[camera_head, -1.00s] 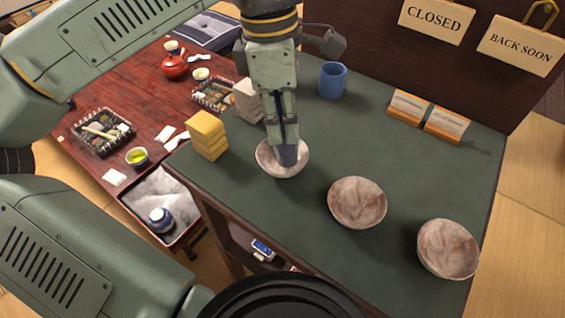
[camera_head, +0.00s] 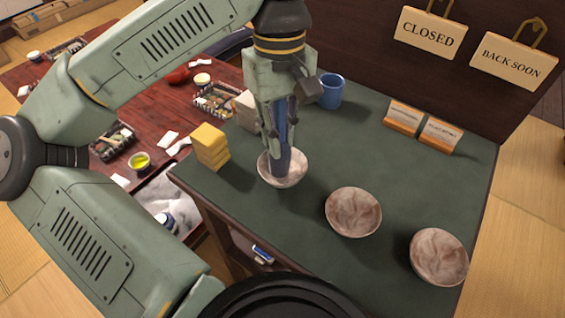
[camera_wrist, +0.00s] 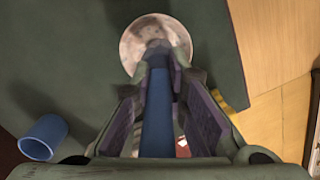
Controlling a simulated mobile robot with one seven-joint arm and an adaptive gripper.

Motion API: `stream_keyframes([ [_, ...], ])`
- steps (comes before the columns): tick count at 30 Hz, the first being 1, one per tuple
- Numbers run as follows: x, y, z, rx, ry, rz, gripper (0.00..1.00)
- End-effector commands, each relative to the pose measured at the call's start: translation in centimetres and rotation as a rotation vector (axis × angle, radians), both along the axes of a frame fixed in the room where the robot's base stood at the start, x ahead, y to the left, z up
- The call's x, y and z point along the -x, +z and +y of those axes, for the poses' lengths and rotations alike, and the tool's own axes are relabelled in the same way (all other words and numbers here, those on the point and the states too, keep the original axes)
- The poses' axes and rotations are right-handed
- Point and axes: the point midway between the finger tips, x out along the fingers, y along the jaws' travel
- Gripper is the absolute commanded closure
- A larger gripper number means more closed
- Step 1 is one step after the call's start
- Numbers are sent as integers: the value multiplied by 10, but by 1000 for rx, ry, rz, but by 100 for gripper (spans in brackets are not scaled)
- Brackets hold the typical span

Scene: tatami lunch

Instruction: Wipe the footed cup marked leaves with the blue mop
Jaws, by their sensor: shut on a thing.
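My gripper (camera_head: 278,128) is shut on the blue mop (camera_head: 281,155), a dark blue stick that points down. In the wrist view the mop (camera_wrist: 157,120) runs between the fingers toward the cup's mouth. The mop's lower end is in or just over the leftmost cup (camera_head: 298,168); I cannot tell if it touches. That pale marbled cup (camera_wrist: 152,32) also shows in the wrist view. Two similar cups stand to the right, a middle cup (camera_head: 353,212) and a right cup (camera_head: 439,257). I cannot make out leaf marks on any of them, and their feet are hidden.
Yellow blocks (camera_head: 209,146) stand left of the leftmost cup, and pale blocks (camera_head: 245,105) behind it. A blue mug (camera_head: 329,91) and two small signs (camera_head: 402,117) (camera_head: 440,135) stand farther back on the green counter (camera_head: 400,180). A dark panel (camera_head: 365,50) rises behind.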

Motion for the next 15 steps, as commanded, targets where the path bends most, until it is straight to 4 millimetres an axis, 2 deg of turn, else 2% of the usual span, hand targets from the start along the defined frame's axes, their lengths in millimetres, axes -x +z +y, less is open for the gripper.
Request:
stream_keyframes([
  [4,-1,0,1,-1,-129,-1,100],
  [15,-1,-1,1,0,-141,-1,100],
])
